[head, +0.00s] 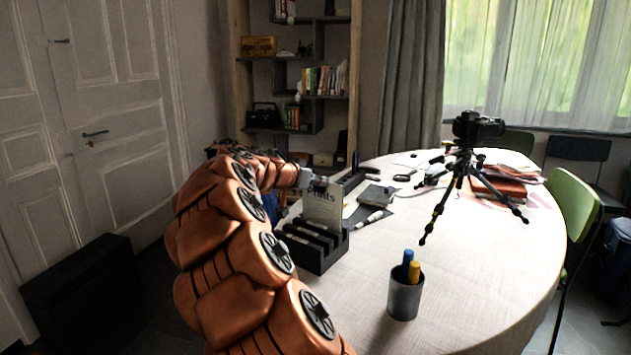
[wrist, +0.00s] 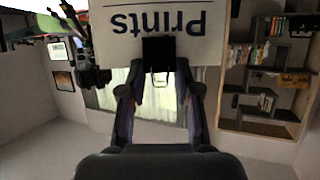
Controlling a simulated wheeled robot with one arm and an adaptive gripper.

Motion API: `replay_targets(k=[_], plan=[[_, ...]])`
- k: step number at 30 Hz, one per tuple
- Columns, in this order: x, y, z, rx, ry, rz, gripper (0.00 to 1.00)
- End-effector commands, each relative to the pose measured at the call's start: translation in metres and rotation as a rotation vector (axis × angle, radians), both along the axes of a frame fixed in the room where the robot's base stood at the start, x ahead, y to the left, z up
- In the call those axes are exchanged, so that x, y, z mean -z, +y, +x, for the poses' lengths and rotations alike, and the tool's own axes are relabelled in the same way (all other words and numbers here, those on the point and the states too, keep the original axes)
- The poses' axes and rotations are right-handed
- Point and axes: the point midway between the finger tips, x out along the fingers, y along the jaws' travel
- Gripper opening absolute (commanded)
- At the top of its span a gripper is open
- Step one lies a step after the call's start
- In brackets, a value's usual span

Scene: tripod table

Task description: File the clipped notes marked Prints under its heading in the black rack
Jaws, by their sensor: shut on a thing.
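The clipped notes (head: 323,208) are a pale upright sheet with "Prints" in dark letters. In the wrist view the notes (wrist: 190,45) fill the top, upside down, with a black clip (wrist: 158,52) between my fingertips. My gripper (head: 319,184) is shut on that clip and holds the notes from above, over the back part of the black rack (head: 316,262). The rack stands near the table's left edge, with several slots and pale label strips on its dividers. The labels are too small to read. I cannot tell whether the notes' lower edge is inside a slot.
A dark pen cup (head: 405,297) with a blue and a yellow item stands right of the rack. A white marker (head: 368,219) and a grey-green notebook (head: 378,195) lie behind it. A camera tripod (head: 462,185) stands farther back. The table's front right is clear.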

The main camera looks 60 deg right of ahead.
Motion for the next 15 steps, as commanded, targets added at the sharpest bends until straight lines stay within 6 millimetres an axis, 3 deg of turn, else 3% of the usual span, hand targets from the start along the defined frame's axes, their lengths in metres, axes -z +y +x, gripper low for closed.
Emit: replay_targets(k=[15], plan=[[0.007,0.0,-0.0001,0.0,0.0,0.0,0.0]])
